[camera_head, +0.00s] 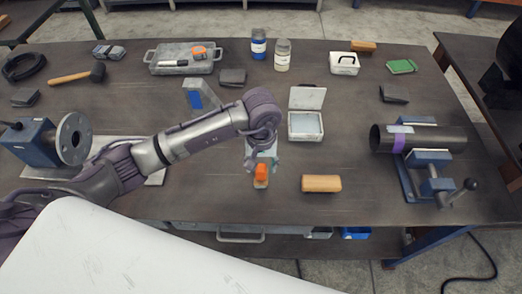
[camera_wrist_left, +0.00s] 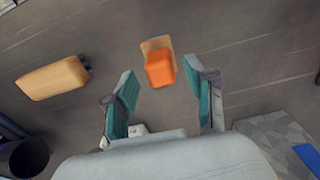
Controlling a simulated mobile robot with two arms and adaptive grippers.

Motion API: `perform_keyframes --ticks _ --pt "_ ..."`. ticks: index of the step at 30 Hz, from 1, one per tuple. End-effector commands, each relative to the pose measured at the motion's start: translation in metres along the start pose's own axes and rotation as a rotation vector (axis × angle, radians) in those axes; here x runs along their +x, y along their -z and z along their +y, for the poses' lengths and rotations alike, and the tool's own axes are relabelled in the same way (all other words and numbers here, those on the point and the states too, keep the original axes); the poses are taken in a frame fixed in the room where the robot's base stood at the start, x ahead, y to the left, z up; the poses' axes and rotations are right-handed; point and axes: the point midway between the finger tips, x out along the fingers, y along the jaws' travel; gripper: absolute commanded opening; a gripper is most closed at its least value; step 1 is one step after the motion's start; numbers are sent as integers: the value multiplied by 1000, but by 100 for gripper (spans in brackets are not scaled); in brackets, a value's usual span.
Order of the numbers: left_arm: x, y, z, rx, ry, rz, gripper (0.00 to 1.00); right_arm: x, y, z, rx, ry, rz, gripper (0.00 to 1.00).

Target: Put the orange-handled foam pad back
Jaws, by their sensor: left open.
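The orange-handled foam pad (camera_head: 261,175) rests on the table's front middle, its orange handle up and a tan base under it. In the left wrist view the pad (camera_wrist_left: 160,68) lies just beyond the fingertips, roughly in line with the gap between them. My left gripper (camera_head: 262,158) is directly behind and above the pad in the head view. In the wrist view my left gripper (camera_wrist_left: 165,88) is open, with teal finger pads wide apart and nothing between them. My right gripper is not in view.
A tan-orange block (camera_head: 321,183) lies right of the pad. An open white box (camera_head: 305,126) stands behind it. A dark pipe (camera_head: 418,139) sits in a blue vise at right. A blue flanged unit (camera_head: 30,143) stands at left. A grey tray (camera_head: 182,60) is at the back.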

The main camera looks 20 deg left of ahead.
Motion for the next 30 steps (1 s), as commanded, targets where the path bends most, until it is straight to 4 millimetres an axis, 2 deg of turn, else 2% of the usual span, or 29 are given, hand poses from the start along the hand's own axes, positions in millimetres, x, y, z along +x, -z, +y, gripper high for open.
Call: perform_keyframes --ticks 1,9,13,18,30 --pt "-8 2 0 2 -2 8 55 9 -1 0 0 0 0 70" --pt "-66 2 0 1 -2 6 55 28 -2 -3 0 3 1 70" --pt "-84 1 0 -1 0 2 55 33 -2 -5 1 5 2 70" --pt "-96 0 0 0 1 0 55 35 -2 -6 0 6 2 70" --pt "-97 0 0 0 1 -1 55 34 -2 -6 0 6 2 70"
